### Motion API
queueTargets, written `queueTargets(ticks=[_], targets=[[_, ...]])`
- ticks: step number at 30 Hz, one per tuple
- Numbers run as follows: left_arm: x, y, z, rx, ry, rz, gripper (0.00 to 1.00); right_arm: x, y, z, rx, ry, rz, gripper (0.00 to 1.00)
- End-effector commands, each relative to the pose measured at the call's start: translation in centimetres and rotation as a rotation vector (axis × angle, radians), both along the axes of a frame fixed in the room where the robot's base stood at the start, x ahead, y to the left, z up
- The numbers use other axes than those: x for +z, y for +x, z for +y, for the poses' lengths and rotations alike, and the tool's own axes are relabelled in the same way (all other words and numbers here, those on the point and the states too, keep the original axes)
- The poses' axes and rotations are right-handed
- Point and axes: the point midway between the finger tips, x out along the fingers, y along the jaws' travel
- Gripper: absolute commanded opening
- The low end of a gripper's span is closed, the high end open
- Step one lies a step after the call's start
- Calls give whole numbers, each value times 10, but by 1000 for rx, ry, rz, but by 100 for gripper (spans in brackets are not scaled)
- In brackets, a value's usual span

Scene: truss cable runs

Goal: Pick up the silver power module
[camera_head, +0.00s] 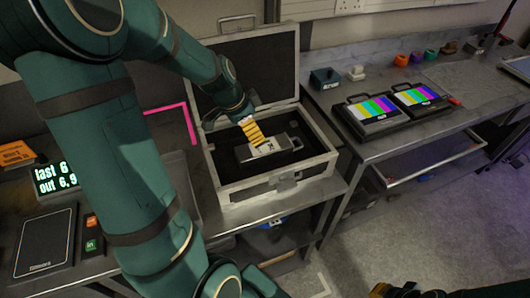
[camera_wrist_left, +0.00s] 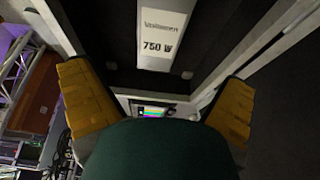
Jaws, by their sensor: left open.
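The silver power module (camera_head: 283,146) lies in the open silver case (camera_head: 233,190), on the dark lining. My left gripper (camera_head: 251,132) is over the module's left part with its yellow fingers pointing down at it. In the left wrist view the module (camera_wrist_left: 163,35), with a "750 W" label, shows ahead between the two spread yellow fingers of the gripper (camera_wrist_left: 160,105). The fingers are open and empty. Whether they touch the module cannot be told. A yellow and dark part of my right gripper (camera_head: 385,290) shows at the bottom edge; its fingertips are mostly cut off.
The case's raised lid (camera_head: 252,68) stands behind the gripper, and its walls surround the module. A scale (camera_head: 45,240) and a lit display (camera_head: 57,177) are at left. Two colour-bar monitors (camera_head: 372,113) lie on the right bench.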

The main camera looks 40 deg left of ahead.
Motion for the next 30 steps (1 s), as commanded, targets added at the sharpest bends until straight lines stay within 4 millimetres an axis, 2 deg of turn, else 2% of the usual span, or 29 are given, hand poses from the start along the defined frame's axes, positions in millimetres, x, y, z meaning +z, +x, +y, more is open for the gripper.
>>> queueTargets(ticks=[1, 6, 14, 24, 30], targets=[[-12, 3, -3, -1, -4, 4, 100, -4, -1, 0, 1, 0, 3, 0], [-39, 13, -8, -2, -2, 3, 100, -10, -3, 0, 5, 2, 7, 0], [-56, 19, -10, 1, -1, 1, 100, -13, -4, 1, 7, 2, 10, 0], [-97, 32, -17, 0, 0, 1, 100, -24, -4, 1, 8, 2, 9, 0], [-101, 34, -18, 1, 0, 0, 100, -24, -4, 0, 7, 2, 8, 0]])
